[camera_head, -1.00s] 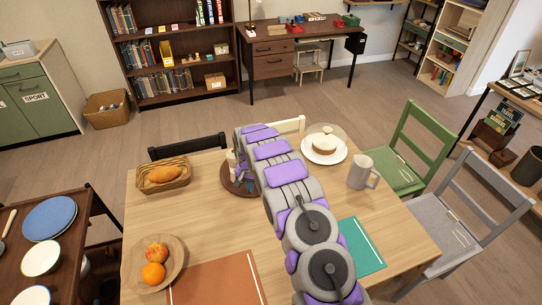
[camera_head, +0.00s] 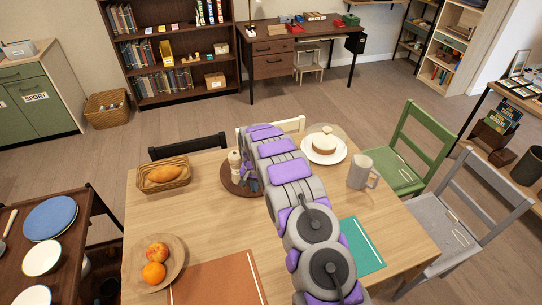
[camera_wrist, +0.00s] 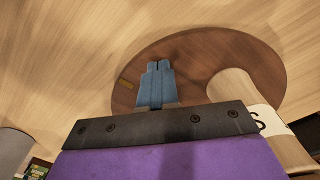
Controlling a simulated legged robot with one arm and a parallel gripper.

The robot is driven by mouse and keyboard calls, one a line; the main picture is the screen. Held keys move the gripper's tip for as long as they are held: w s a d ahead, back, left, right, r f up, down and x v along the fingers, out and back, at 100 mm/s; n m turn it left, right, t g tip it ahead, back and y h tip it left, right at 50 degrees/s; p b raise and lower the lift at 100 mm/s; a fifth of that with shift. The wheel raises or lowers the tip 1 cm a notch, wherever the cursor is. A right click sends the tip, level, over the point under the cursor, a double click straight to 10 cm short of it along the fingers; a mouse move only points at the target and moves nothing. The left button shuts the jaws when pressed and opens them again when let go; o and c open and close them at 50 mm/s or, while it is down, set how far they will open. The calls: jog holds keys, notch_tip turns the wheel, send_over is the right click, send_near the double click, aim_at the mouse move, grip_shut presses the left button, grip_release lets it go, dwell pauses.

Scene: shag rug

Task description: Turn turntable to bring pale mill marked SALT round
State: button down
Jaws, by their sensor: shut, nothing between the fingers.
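The turntable (camera_head: 229,187) is a round dark-brown disc on the far part of the wooden table, partly hidden by my arm. It also fills the middle of the wrist view (camera_wrist: 215,55). A pale mill (camera_head: 234,161) stands upright on it, left of my gripper in the head view. In the wrist view the pale mill (camera_wrist: 236,88) is right of my fingers, with a white band showing an "S"; the rest of the word is cut off. My gripper (camera_wrist: 158,68) is shut and empty over the disc, beside the mill. I cannot tell whether it touches the disc.
A bread basket (camera_head: 164,175) is left of the turntable. A plate with a cake (camera_head: 323,145) and a grey mug (camera_head: 361,171) are to the right. A fruit plate (camera_head: 172,272), a brown mat (camera_head: 222,282) and a teal mat (camera_head: 362,247) lie nearer. Chairs stand around the table.

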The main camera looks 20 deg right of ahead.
jog(key=shift+s+d+f, duration=0.1)
jog(key=shift+f, duration=0.05)
jog(key=shift+d, duration=0.85)
dwell(0.4)
jog(key=shift+d+p, duration=0.35)
jog(key=shift+d, duration=0.55)
jog(key=shift+w+d, duration=0.2)
jog(key=shift+d, duration=0.45)
jog(key=shift+w+d, duration=0.1)
jog(key=shift+d, duration=0.1)
jog(key=shift+w+d, duration=0.2)
jog(key=shift+d, duration=0.4)
jog(key=shift+w+d, duration=0.1)
jog(key=shift+d, duration=0.1)
dwell(0.5)
